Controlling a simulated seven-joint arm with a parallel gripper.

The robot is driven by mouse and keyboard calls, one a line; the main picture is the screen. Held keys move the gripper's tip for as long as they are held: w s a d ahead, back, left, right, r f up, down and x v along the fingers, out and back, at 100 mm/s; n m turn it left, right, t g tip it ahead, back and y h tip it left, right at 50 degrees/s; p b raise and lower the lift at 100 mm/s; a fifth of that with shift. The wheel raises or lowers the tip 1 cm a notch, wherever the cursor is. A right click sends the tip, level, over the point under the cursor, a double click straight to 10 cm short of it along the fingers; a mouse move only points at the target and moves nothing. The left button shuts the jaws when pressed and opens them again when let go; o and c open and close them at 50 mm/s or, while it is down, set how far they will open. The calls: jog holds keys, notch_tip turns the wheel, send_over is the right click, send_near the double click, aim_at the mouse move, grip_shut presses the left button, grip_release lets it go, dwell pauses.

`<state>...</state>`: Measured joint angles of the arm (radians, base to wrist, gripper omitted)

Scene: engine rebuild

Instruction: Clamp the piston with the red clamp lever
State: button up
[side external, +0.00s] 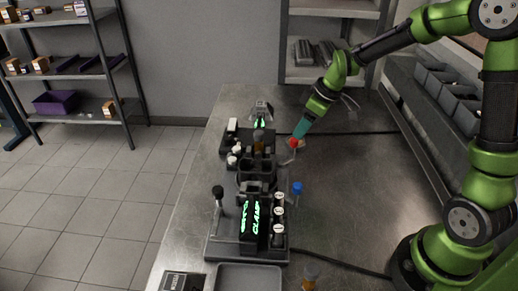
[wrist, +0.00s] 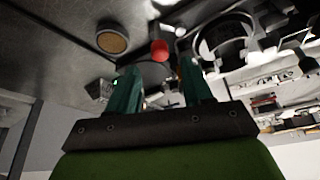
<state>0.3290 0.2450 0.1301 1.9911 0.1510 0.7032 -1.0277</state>
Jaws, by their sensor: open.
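The red clamp lever's round red knob (side external: 294,143) stands at the right side of the dark fixture (side external: 256,182) in the side view. My gripper (side external: 301,130) points down at it from just above and behind. In the wrist view the red knob (wrist: 159,50) appears between and beyond the two teal fingertips of my open gripper (wrist: 163,75). I see no clear contact. A dark ring-shaped holder (wrist: 225,38) lies right of the knob in the wrist view. I cannot tell for sure which part is the piston.
A blue knob (side external: 297,187) and a black knob (side external: 217,191) rise from the near fixture, beside several pale-topped cylinders. A grey tray (side external: 248,267) lies in front. A tan-topped round part (wrist: 112,40) shows in the wrist view. The bench's right half is mostly clear.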

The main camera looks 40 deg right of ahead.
aim_at(296, 140)
jog(key=x, duration=0.5)
jog(key=shift+r, duration=0.1)
grip_shut()
